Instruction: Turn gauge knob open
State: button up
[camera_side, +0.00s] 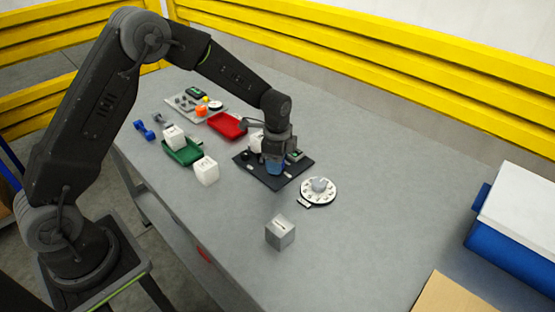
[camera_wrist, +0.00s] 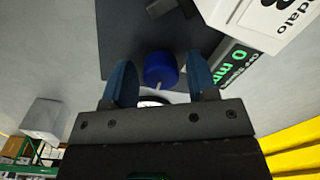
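My gripper (camera_side: 273,168) points down over a dark square plate (camera_side: 247,167) in the side view. In the wrist view its two blue fingers stand apart, with my gripper (camera_wrist: 160,65) open around a round blue knob (camera_wrist: 160,70). Gaps show between the knob and both fingers. A digital gauge display (camera_wrist: 236,62) with green digits lies beside the right finger, and it also shows in the side view (camera_side: 296,155). The gripper hides the knob in the side view. A white round dial (camera_side: 309,194) with a grey knob (camera_side: 320,184) lies on the table nearby.
A white cube (camera_wrist: 265,12) stands close by the display. A red tray (camera_side: 226,125), a green tray (camera_side: 183,155), a white cube (camera_side: 206,171) and a grey cube (camera_side: 280,233) share the table. A blue bin (camera_side: 510,246) is at right.

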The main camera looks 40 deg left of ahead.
jog(key=c, duration=0.7)
jog(key=shift+c, duration=0.2)
jog(key=shift+n, duration=0.3)
jog(key=n, duration=0.3)
jog(key=shift+n, duration=0.3)
jog(key=n, duration=0.4)
jog(key=shift+d+n, duration=0.1)
jog(key=shift+n, duration=0.2)
jog(key=n, duration=0.4)
jog(key=shift+n, duration=0.3)
jog(key=shift+d+n, duration=0.1)
jog(key=shift+n, duration=2.1)
